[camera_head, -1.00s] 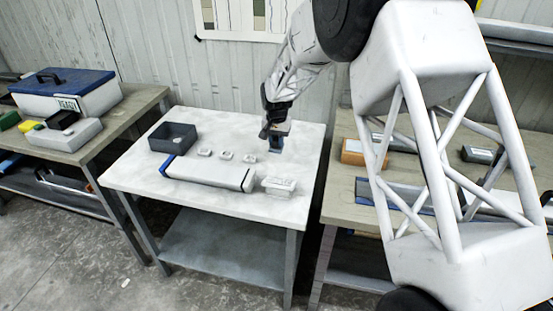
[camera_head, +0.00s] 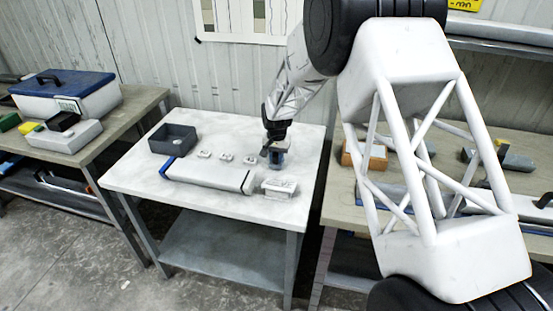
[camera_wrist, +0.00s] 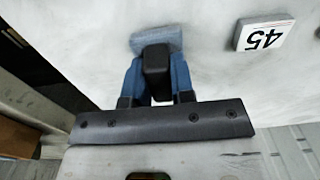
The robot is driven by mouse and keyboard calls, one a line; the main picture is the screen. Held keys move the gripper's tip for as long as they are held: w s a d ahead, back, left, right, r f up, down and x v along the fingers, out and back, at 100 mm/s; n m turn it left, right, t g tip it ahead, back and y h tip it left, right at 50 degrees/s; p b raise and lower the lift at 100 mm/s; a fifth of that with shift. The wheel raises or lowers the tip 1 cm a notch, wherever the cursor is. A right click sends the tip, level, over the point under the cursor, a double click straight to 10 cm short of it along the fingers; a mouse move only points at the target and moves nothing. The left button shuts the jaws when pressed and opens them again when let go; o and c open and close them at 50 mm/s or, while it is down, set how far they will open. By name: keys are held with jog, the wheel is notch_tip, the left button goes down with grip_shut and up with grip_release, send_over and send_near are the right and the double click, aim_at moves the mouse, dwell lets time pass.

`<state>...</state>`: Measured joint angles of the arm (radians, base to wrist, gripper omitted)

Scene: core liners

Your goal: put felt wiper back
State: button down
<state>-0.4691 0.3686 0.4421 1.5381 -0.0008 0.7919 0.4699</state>
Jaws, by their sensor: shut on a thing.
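The felt wiper has a black grip block (camera_wrist: 156,60) and a blue-grey felt pad (camera_wrist: 158,38). My gripper (camera_wrist: 155,75) is shut on the black block between its blue fingers, with the pad beyond the fingertips. In the head view my gripper (camera_head: 276,148) is over the right part of the white table, with the wiper (camera_head: 277,164) low under it, behind the small white block. I cannot tell whether the pad touches the tabletop.
On the white table (camera_head: 130,180) are a dark open box (camera_head: 173,140), a long white liner with blue trim (camera_head: 208,176), several small number tags (camera_head: 226,157) and a white block (camera_head: 279,187). A "45" tag (camera_wrist: 264,34) lies near the wiper. Side benches flank it.

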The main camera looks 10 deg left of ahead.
aim_at(277, 154)
jog(key=shift+f, duration=0.5)
jog(key=shift+f, duration=0.2)
jog(key=c, duration=1)
grip_release()
jog(key=shift+r, duration=0.2)
jog(key=shift+r, duration=6)
